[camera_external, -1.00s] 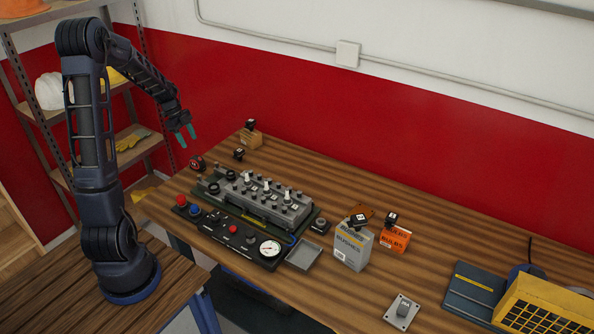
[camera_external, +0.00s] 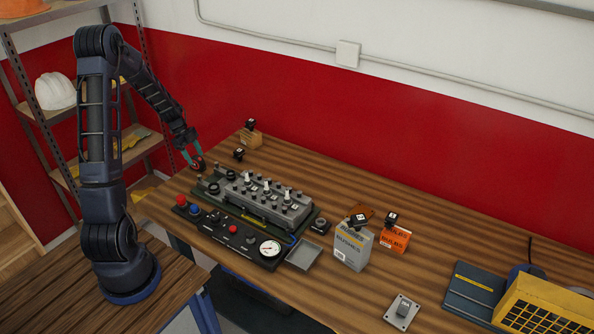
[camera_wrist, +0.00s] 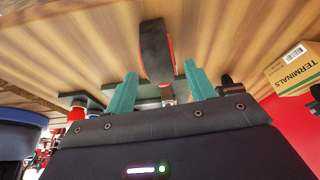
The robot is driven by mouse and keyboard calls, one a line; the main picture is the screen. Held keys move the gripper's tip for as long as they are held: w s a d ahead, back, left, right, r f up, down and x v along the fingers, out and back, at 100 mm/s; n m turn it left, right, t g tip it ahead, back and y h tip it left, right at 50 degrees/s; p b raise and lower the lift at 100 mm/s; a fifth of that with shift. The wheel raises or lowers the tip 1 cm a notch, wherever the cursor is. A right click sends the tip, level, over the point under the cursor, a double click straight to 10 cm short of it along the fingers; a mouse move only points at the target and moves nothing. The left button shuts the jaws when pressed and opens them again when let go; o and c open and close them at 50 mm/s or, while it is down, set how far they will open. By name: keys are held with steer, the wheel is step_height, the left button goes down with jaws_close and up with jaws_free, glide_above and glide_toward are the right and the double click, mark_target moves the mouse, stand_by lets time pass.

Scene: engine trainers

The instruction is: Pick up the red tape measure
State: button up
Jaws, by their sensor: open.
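The red tape measure (camera_external: 198,164) lies at the far left end of the workbench, just beyond the engine trainer. In the wrist view the tape measure (camera_wrist: 155,52) shows a dark edge with red sides. My gripper (camera_external: 194,157) is low over it, with its green fingertips close to it. In the wrist view my gripper (camera_wrist: 158,88) is open, one finger on either side of the tape measure's line, and the tape measure extends beyond the tips. I cannot tell whether a finger touches it.
The engine trainer (camera_external: 265,200) stands close to the tape measure, with a control panel (camera_external: 228,234) in front. A small cardboard box (camera_external: 251,138) stands behind; it reads TERMINALS in the wrist view (camera_wrist: 296,70). Bare bench (camera_external: 330,180) lies to the right.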

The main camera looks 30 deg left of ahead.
mark_target(195, 156)
steer(key=x, duration=0.4)
steer(key=shift+w, duration=0.1)
jaws_close()
